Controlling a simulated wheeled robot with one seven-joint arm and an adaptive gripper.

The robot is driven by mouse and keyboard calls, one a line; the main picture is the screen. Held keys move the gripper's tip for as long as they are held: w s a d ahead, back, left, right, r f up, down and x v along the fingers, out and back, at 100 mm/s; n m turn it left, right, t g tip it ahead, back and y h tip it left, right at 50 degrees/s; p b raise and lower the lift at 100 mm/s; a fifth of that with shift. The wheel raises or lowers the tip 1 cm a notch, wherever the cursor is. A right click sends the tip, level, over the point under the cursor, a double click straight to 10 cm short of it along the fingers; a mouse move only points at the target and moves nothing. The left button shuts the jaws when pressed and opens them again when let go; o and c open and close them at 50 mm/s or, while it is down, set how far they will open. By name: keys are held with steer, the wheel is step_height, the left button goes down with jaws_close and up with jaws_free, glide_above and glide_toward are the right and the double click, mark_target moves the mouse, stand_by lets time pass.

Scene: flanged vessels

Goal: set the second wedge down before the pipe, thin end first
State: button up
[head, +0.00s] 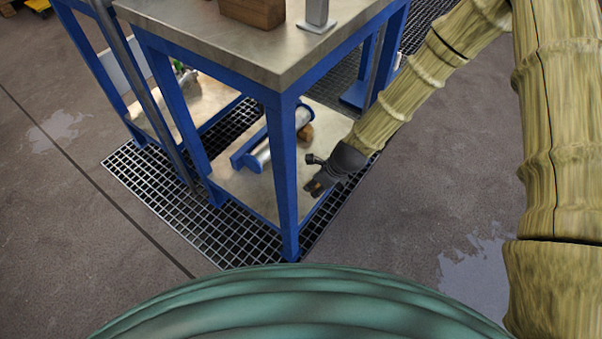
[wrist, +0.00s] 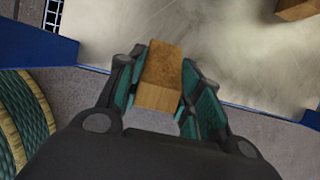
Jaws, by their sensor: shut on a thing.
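The pipe (head: 262,158) is a grey cylinder with blue flanges lying on the bench's lower shelf (head: 245,190); a blue bench leg hides part of it. A brown wooden piece, seemingly the other wedge (head: 306,132), sits by the pipe's far right end. A wooden piece also shows at the top right of the wrist view (wrist: 298,9). My gripper (head: 316,189) is at the shelf's right edge, apart from the pipe. In the wrist view my gripper (wrist: 160,88) is shut on the second wedge (wrist: 161,72), a brown wooden block between the fingers. Its thin end cannot be made out.
Blue bench legs (head: 282,185) stand close to my gripper. The metal bench top (head: 200,35) overhangs the shelf and carries a wooden block (head: 252,10) and a metal stand (head: 317,18). Bare shelf lies between the pipe and my gripper. A black grating (head: 160,190) surrounds the bench.

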steer(key=b, duration=0.3)
glide_above(301, 177)
steer(key=shift+s+f, duration=0.2)
steer(key=shift+f, duration=0.25)
steer(key=shift+w+f+b, duration=0.1)
steer(key=shift+f+b, duration=1.1)
steer(key=shift+f, duration=0.5)
steer(key=shift+f, duration=0.15)
steer(key=o, duration=1)
steer(key=shift+o, duration=0.2)
steer(key=shift+r, duration=0.35)
steer(key=p+v, duration=0.6)
steer(key=v, duration=0.5)
steer(key=shift+r, duration=0.3)
steer(key=shift+d, duration=0.1)
